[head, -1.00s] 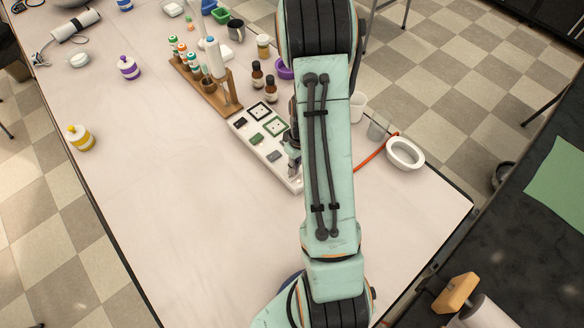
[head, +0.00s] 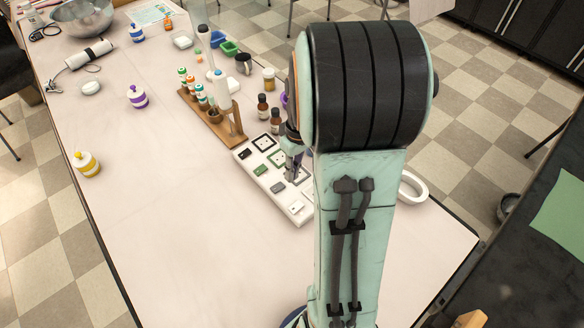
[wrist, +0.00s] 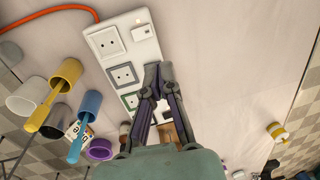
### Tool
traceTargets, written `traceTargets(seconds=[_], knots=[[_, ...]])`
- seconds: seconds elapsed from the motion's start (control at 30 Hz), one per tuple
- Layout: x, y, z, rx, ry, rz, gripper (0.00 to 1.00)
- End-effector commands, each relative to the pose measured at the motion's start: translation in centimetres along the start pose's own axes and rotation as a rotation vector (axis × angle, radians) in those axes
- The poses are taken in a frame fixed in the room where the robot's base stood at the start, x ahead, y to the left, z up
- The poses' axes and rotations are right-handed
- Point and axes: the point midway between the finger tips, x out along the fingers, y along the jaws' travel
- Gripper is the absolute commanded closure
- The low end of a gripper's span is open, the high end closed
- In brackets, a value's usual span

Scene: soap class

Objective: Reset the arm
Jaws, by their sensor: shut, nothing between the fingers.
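My gripper (head: 292,176) is shut and empty, with its fingertips over the white panel (head: 297,212). Most of my arm stands in front of it in the head view, so only part of the gripper shows. In the wrist view the closed fingertips (wrist: 158,72) point at the panel (wrist: 106,42), close to its edge. I cannot tell the exact height of the tips above it.
A wooden rack (head: 237,139) of small bottles stands behind the panel, with brown bottles (head: 276,119) beside it. A yellow cup (wrist: 68,72) and an orange cord (wrist: 50,12) show in the wrist view. The table's left front is clear.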

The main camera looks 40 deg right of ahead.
Motion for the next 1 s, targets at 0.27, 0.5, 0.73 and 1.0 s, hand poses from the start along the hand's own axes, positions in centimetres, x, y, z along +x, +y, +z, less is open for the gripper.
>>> traceTargets(seconds=[0.27,0.5,0.73,1.0], knots=[[-0.5,-0.1,0.0,0.000,0.000,0.000,1.00],[-0.5,-0.1,0.0,-0.001,0.000,0.000,1.00],[-0.8,-1.0,-0.7,-0.036,0.010,0.007,1.00],[-7.5,-12.9,0.1,-0.362,0.185,0.068,1.00]])
